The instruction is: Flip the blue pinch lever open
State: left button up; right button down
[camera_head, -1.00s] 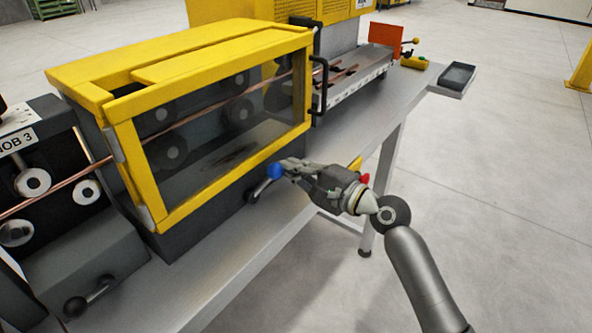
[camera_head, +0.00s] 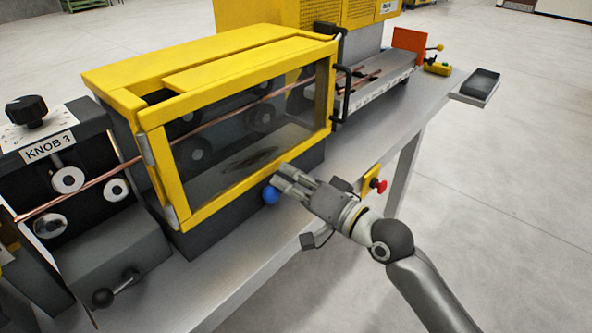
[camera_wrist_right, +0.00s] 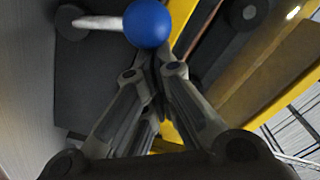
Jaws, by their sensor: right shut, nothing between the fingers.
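The blue pinch lever's ball (camera_head: 270,195) shows low on the front of the yellow-framed machine, close to my right gripper's fingertips. In the right wrist view the blue ball (camera_wrist_right: 147,23) sits just beyond the fingertips, with its pale lever arm (camera_wrist_right: 98,22) running left to a dark pivot. My right gripper (camera_head: 281,178) is shut and empty, its tips beside the ball; I cannot tell if they touch it. It also shows in the right wrist view (camera_wrist_right: 155,68). In the head view the lever arm is hidden. My left gripper is not in view.
The yellow-framed guard (camera_head: 235,130) with clear panels stands above the lever. A copper tube (camera_head: 95,183) runs through the machine. A yellow box with a red button (camera_head: 378,186) is on the table's front edge. Open floor lies to the right.

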aim_at(273, 194)
jog(key=s+n, duration=0.1)
jog(key=a+n, duration=0.1)
jog(key=shift+s+a+f+n, duration=0.2)
jog(key=shift+s+n, duration=0.1)
jog(key=shift+s, duration=0.1)
jog(key=shift+s+a+f+n+p, duration=0.25)
jog(key=shift+s+n, duration=0.1)
jog(key=shift+n, duration=0.3)
jog(key=shift+s+a+f+n+p, duration=0.1)
jog(key=shift+s+a+f+n, duration=0.2)
jog(key=shift+n, duration=0.35)
jog(key=shift+d+r, duration=0.1)
